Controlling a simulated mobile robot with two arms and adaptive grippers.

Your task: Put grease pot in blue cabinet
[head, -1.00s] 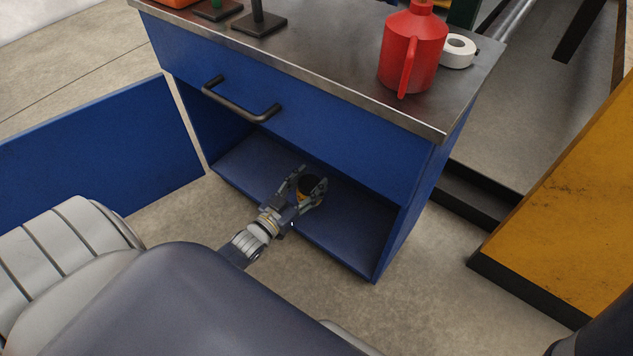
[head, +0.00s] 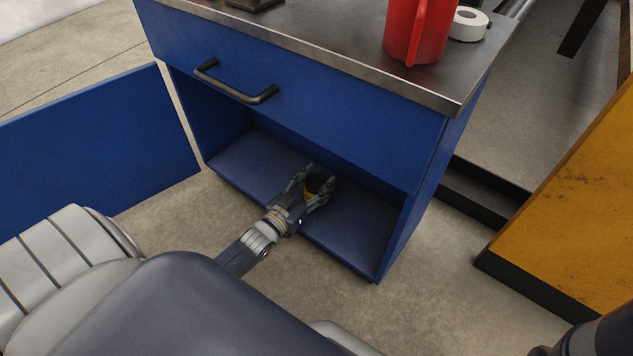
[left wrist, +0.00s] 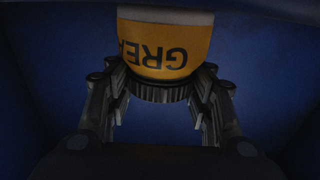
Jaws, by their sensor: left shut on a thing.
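The grease pot (left wrist: 165,50) has a yellow band with dark lettering and a dark ribbed lid. In the left wrist view it appears upside down between the fingers. In the head view the pot (head: 316,184) is partly hidden by the fingers. My left gripper (head: 319,188) is shut on it, inside the lower opening of the blue cabinet (head: 345,137). The pot is above or on the cabinet's bottom panel (head: 362,225); I cannot tell whether it touches. The cabinet door (head: 95,140) stands open to the left. My right gripper is not in view.
A drawer handle (head: 235,85) sticks out above the opening. A red can (head: 416,32) and a white tape roll (head: 468,25) stand on the metal top (head: 335,45). A yellow unit (head: 575,190) stands at the right. The cabinet floor is otherwise clear.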

